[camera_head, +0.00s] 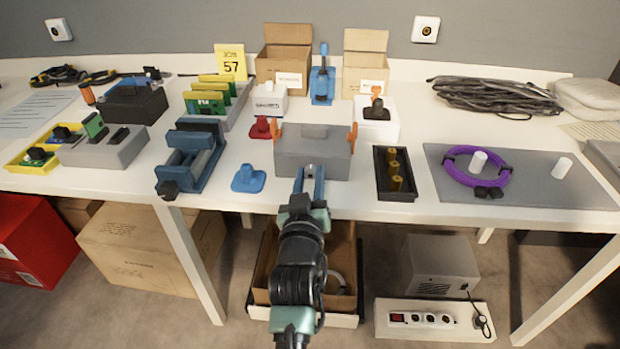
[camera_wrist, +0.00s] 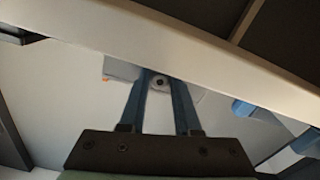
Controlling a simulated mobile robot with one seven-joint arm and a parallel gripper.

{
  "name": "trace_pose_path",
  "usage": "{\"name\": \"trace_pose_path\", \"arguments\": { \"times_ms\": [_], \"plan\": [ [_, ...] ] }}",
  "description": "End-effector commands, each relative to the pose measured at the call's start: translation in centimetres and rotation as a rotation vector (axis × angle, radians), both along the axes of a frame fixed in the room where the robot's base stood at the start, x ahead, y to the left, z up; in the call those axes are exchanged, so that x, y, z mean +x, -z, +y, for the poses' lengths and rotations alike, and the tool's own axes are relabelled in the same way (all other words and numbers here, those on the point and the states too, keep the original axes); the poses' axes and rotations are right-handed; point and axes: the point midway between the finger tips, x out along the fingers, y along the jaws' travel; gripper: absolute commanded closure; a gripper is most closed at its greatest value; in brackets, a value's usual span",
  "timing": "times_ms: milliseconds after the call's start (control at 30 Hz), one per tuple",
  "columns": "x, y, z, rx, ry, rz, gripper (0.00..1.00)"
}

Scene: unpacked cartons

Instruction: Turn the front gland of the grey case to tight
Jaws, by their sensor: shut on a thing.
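The grey case (camera_head: 312,138) stands near the front edge of the table, with an orange part at each side. My gripper (camera_head: 310,174) reaches its front face from the front. In the wrist view its two blue fingers (camera_wrist: 160,85) are shut on the front gland (camera_wrist: 160,81), a small round light piece with a dark centre. A strip of the grey case (camera_wrist: 120,70) shows behind the fingers. The fingers cover most of the gland in the head view. I cannot tell how tight it is.
A blue foot-like piece (camera_head: 248,179) and a blue vise (camera_head: 190,158) stand left of the case. A black tray (camera_head: 396,192) with brass parts stands to the right. The white table edge (camera_wrist: 215,55) crosses close to my fingers in the wrist view.

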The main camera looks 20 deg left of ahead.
Motion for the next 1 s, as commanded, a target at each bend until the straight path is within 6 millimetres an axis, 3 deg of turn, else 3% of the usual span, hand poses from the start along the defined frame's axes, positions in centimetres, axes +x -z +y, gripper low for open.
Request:
{"name": "trace_pose_path", "arguments": {
  "times_ms": [433,467,500,833,1000],
  "plan": [
    [0.0,0.2,0.0,0.012,0.0,0.008,1.0],
    [0.0,0.2,0.0,0.012,0.0,0.008,0.63],
    [0.0,0.2,0.0,0.012,0.0,0.008,0.56],
    [-0.1,0.1,0.0,0.01,0.0,0.005,0.56],
    [-1.5,0.0,-0.4,0.01,0.0,0.006,0.56]
  ]
}}
